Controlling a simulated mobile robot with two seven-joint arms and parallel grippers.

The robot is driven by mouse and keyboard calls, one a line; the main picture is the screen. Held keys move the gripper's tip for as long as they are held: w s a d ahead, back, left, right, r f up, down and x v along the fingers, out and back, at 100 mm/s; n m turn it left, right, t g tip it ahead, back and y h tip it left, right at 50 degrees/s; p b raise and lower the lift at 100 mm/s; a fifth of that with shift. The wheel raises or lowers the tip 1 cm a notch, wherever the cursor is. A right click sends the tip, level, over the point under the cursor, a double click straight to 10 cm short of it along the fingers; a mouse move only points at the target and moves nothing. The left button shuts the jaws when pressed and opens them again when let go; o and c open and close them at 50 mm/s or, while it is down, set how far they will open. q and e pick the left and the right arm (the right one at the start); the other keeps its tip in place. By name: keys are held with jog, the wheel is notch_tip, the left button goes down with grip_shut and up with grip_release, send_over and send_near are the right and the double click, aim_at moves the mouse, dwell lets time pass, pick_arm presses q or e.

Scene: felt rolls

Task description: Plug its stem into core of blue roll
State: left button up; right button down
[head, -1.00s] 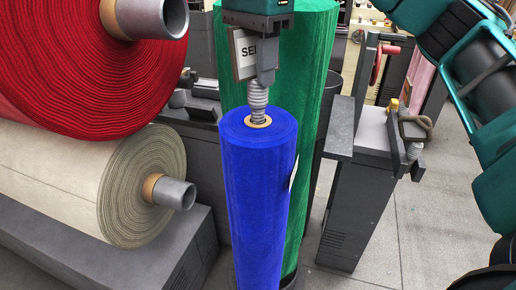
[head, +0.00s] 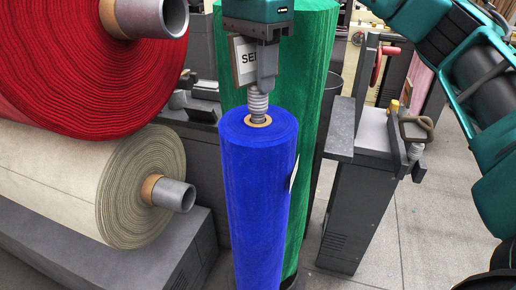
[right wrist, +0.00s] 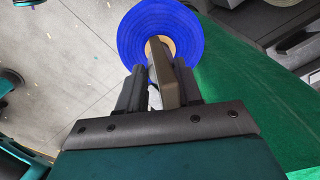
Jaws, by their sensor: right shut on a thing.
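The blue roll (head: 258,200) stands upright in the middle of the head view, with a tan core (head: 269,121) at its top. A small framed sign (head: 243,60) lettered "SE…", partly hidden, hangs in my right gripper (head: 265,80) above the roll. Its grey ribbed stem (head: 258,103) points down, its lower end inside the core opening; how deep is hidden. In the right wrist view, my right gripper (right wrist: 153,88) is shut around the sign's part (right wrist: 165,72) over the blue roll (right wrist: 190,35) and its core. My left gripper is not in view.
A green roll (head: 305,100) stands close behind the blue one. Red (head: 70,70) and cream (head: 60,170) rolls lie at the left, tubes jutting out. A grey stand (head: 355,210) is at right, with clear floor (head: 425,240) beside it.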

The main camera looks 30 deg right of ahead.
jog(key=shift+f+b, duration=0.65)
jog(key=shift+f, duration=0.35)
dwell(0.7)
jog(key=c, duration=0.7)
grip_release()
jog(key=shift+c, duration=0.9)
jog(key=shift+c, duration=0.3)
jog(key=shift+c, duration=0.5)
jog(key=o, duration=0.6)
